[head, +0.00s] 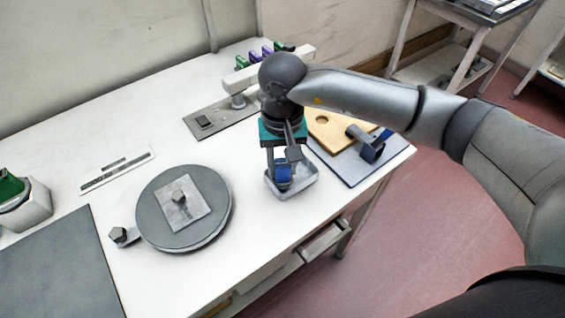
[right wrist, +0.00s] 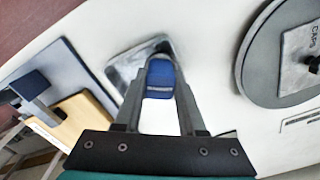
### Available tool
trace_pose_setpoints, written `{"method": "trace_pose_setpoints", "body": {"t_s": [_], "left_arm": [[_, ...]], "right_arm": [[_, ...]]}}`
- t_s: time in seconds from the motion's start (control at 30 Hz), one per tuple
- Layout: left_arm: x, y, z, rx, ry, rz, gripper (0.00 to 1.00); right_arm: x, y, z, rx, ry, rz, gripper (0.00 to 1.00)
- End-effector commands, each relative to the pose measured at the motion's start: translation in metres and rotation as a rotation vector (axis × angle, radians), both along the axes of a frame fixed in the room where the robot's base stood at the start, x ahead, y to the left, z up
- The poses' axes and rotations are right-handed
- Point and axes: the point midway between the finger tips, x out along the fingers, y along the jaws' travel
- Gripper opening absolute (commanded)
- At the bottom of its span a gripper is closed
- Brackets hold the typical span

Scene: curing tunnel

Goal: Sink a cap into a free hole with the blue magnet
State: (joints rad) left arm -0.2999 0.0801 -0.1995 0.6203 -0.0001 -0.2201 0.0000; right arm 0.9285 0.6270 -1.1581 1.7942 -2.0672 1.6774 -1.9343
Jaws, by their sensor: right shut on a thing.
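My right gripper (head: 281,172) is shut on the blue magnet (head: 284,174), which also shows between its fingertips in the right wrist view (right wrist: 160,75). It holds the magnet over or in a small pale metal dish (head: 308,188); I cannot tell whether they touch. The dish shows partly behind the fingers in the right wrist view (right wrist: 124,70). A wooden board (head: 346,131) with a round hole lies right of the dish, partly behind my arm. A square plate labelled CAPS (right wrist: 306,52) lies on the round grey turntable (head: 157,230), with a small dark piece (head: 179,197) on it. My left gripper is out of view.
A blue-ended clamp (head: 374,148) stands at the wooden board, on a grey-blue mat (head: 377,170). A rack with coloured items (head: 240,78) stands behind my gripper. A white bin (head: 30,209) and dark mat (head: 60,265) are at left. The table front is clear.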

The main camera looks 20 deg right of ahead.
Motion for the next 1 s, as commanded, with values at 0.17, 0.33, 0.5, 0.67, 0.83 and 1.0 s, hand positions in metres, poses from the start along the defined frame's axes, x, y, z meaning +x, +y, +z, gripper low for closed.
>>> {"method": "trace_pose_setpoints", "body": {"t_s": [0.17, 0.33, 0.5, 0.67, 0.83, 1.0], "left_arm": [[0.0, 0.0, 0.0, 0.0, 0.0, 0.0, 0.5], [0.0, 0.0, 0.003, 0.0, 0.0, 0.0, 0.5], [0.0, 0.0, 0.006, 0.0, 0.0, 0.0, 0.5], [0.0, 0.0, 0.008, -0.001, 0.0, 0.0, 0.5], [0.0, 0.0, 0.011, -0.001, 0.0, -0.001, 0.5], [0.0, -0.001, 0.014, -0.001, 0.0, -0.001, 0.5]], "right_arm": [[0.0, 0.0, 0.0, -0.001, 0.001, 0.0, 0.0], [0.0, 0.0, 0.004, 0.0, 0.0, 0.0, 0.0], [0.0, 0.0, 0.01, 0.0, 0.0, 0.0, 0.0], [0.0, 0.0, 0.015, 0.0, -0.001, 0.0, 0.0], [0.0, 0.0, 0.02, 0.0, -0.001, 0.0, 0.0], [0.0, 0.0, 0.025, 0.0, -0.001, 0.0, 0.0]]}}
